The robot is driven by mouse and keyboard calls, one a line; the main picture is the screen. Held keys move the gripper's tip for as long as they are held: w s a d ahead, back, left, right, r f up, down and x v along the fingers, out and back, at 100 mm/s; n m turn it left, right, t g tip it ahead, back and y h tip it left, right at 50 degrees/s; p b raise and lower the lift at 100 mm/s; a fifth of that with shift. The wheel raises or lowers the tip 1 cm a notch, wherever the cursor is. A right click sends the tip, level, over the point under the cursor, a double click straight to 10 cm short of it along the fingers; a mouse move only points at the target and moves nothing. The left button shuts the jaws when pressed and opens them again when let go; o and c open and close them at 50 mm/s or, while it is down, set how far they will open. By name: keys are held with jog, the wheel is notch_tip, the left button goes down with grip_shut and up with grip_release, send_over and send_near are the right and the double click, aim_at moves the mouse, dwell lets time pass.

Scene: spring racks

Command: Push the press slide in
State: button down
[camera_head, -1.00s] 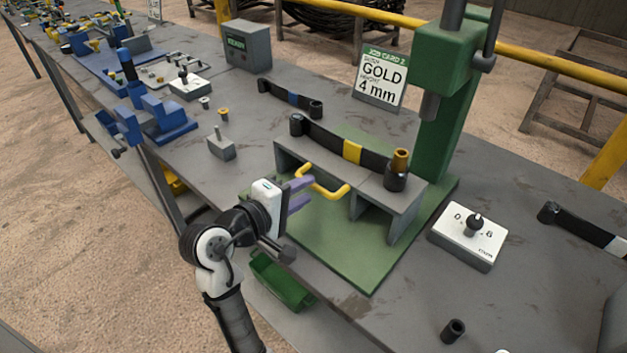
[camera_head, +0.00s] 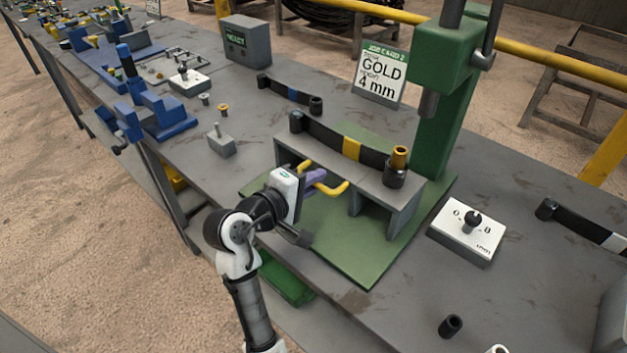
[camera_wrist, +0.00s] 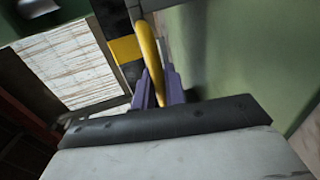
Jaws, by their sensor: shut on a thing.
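The press slide (camera_head: 380,180) is a grey bench-like piece on the green base plate of the green press (camera_head: 442,130). A black spring arm with a gold-yellow band (camera_head: 351,148) lies on top of it, with a gold bushing (camera_head: 399,158) standing in its black eye at the right end. A yellow handle (camera_head: 336,188) sticks out of the slide's front. My gripper (camera_head: 318,176) is shut on the yellow handle. In the wrist view the purple fingers (camera_wrist: 160,90) stand either side of the yellow bar (camera_wrist: 152,55).
A card reading GOLD 4 mm (camera_head: 380,73) stands behind. A white dial box (camera_head: 467,231) is to the right, with a black bushing (camera_head: 451,326) near the front edge. A green bin (camera_head: 287,286) hangs below the edge. A small grey block (camera_head: 221,142) is to the left.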

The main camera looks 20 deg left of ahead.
aim_at(340, 158)
jog(key=shift+w+d+r, duration=0.1)
jog(key=shift+w+d, duration=0.05)
jog(key=shift+w, duration=0.2)
jog(key=p+x, duration=0.1)
jog(key=x, duration=0.1)
jog(key=r+p+x, duration=0.1)
jog(key=x, duration=0.2)
jog(key=p+x, duration=0.1)
jog(key=x, duration=0.1)
jog(key=shift+w+d+r, duration=0.1)
jog(key=shift+w+r, duration=0.2)
jog(key=shift+w, duration=0.1)
jog(key=c, duration=1.5)
grip_release()
jog(key=shift+w+f, duration=0.15)
jog(key=shift+w, duration=0.05)
jog(key=shift+s, duration=0.15)
jog(key=b+v, duration=0.3)
jog(key=v, duration=1)
jog(key=shift+s, duration=0.35)
